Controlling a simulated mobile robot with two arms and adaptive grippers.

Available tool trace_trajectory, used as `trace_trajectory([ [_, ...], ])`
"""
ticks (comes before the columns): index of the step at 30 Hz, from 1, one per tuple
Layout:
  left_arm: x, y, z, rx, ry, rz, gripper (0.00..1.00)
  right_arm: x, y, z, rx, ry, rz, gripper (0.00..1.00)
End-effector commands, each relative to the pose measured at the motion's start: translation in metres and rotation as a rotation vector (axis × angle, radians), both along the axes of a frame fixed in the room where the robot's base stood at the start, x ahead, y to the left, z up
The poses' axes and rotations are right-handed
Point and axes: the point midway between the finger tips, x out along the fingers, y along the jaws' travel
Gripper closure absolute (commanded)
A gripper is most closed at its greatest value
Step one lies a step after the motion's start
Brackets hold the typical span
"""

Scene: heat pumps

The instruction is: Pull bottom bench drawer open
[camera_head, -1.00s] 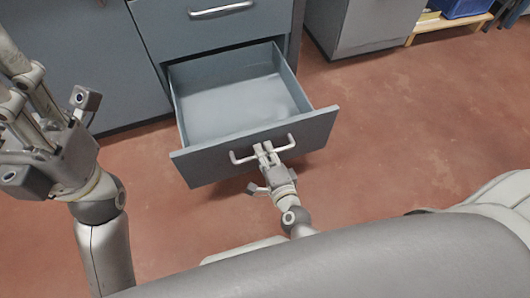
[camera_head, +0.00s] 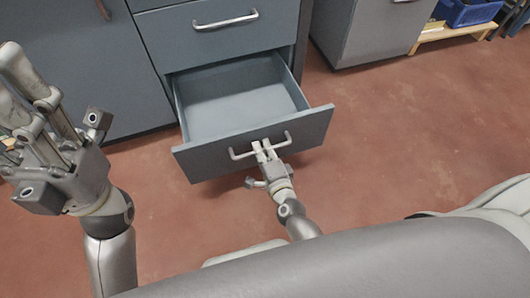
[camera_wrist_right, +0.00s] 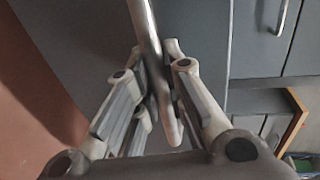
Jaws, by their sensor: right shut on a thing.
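The bottom bench drawer (camera_head: 225,155) is grey-blue and stands partly out of the bench, its empty inside visible from above. Its bar handle (camera_head: 242,155) runs across the front panel. My right gripper (camera_head: 264,151) is at the handle's middle, shut on the bar. In the right wrist view the handle bar (camera_wrist_right: 146,35) passes between the fingers of the right gripper (camera_wrist_right: 160,110). My left gripper (camera_head: 12,95) is at the left edge, raised and empty, away from the drawer, with its fingers apart.
A shut drawer (camera_head: 175,45) with a bar handle is directly above. A grey cabinet (camera_head: 75,60) stands left of the drawers and another (camera_head: 365,35) at the upper right. A blue crate (camera_head: 468,12) is at the far right. The red floor right of the drawer is clear.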

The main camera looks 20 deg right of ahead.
Motion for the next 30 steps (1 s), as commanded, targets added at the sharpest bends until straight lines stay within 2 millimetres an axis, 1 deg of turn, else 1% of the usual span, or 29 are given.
trace_trajectory([
  [8, 0.001, 0.000, -0.002, 0.003, 0.009, -0.001, 0.60, 0.002, 0.000, 0.000, -0.001, 0.000, 0.000, 1.00],
  [9, 0.001, 0.000, -0.002, 0.004, 0.008, -0.001, 0.60, 0.002, 0.000, 0.000, -0.001, 0.000, 0.000, 0.88],
  [14, 0.001, -0.001, -0.002, 0.005, 0.008, -0.001, 0.60, 0.002, 0.000, 0.000, 0.000, -0.001, 0.000, 0.67],
  [22, 0.002, -0.001, 0.000, 0.008, 0.002, -0.001, 0.60, 0.002, 0.000, 0.001, 0.000, -0.001, 0.000, 0.67],
  [25, 0.002, -0.001, 0.000, 0.009, 0.001, -0.001, 0.60, -0.001, 0.000, 0.001, 0.000, -0.001, 0.000, 0.67],
  [28, 0.002, -0.001, -0.001, 0.007, 0.003, 0.000, 0.60, -0.011, 0.000, 0.002, 0.000, 0.000, 0.001, 0.67],
  [30, 0.002, -0.001, -0.001, 0.007, 0.003, 0.000, 0.60, -0.022, 0.000, 0.004, 0.001, 0.001, 0.001, 0.67],
])
